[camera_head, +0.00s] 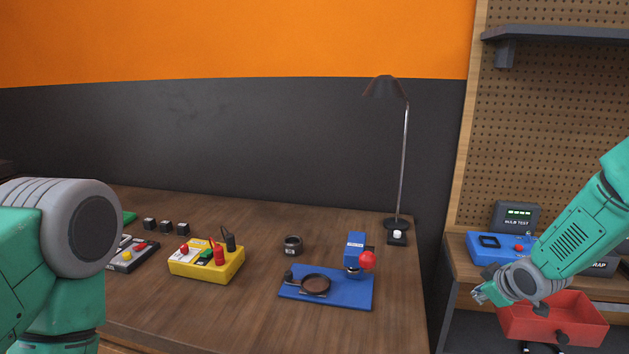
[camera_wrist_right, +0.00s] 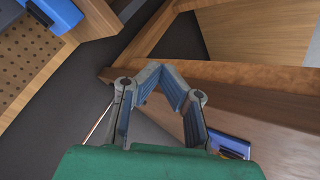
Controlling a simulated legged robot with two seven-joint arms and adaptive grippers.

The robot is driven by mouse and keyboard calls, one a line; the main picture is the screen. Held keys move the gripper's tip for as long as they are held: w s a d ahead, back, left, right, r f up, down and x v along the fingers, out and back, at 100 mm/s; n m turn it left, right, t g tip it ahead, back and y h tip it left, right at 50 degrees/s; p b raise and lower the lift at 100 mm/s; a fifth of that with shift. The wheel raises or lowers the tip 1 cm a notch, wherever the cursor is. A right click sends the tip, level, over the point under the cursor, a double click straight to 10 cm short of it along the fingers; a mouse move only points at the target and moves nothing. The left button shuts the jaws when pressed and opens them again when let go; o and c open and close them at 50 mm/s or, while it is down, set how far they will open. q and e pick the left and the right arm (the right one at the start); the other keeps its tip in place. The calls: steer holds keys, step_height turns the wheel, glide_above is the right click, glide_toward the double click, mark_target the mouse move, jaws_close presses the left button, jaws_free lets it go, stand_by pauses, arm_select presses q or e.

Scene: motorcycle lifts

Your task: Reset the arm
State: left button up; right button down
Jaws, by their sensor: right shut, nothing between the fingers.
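My right arm reaches in from the right in the head view. Its gripper (camera_head: 479,295) is shut and empty, in front of the side bench and beside a red bin (camera_head: 520,322), over the gap right of the wooden table. In the right wrist view its fingers (camera_wrist_right: 170,75) meet at the tips with nothing between them. I cannot tell from these views whether it touches the bin. My left arm (camera_head: 60,235) shows at the left edge of the head view; its gripper is out of view.
The wooden table (camera_head: 215,310) holds a blue fixture (camera_head: 335,290) with a red knob, a dark ring (camera_head: 292,245), a yellow box (camera_head: 207,262), small black cubes and a lamp (camera_head: 400,150). The side bench carries a blue device (camera_head: 485,250) and a bulb tester (camera_head: 516,218).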

steer(key=s+a+f+m+g+b, duration=0.25)
steer(key=s+a+f, duration=0.25)
steer(key=s+f, duration=0.5)
steer(key=s+a+f+m+g+b, duration=0.1)
steer(key=s+a+f+b, duration=0.25)
steer(key=s+f, duration=0.65)
arm_select(q)
step_height(320, 180, down, 11)
steer(key=a+b, duration=0.1)
steer(key=b, duration=0.3)
steer(key=shift+s, duration=0.25)
arm_select(e)
steer(key=s+a+f+m+g, duration=0.1)
steer(key=s+f+g, duration=0.1)
steer(key=s, duration=1)
steer(key=s+a+f+m+g, duration=0.1)
steer(key=s+f, duration=0.3)
steer(key=s, duration=0.8)
steer(key=shift+s+a+m+g, duration=0.35)
steer(key=shift+s+m+g, duration=0.1)
steer(key=shift+m, duration=0.3)
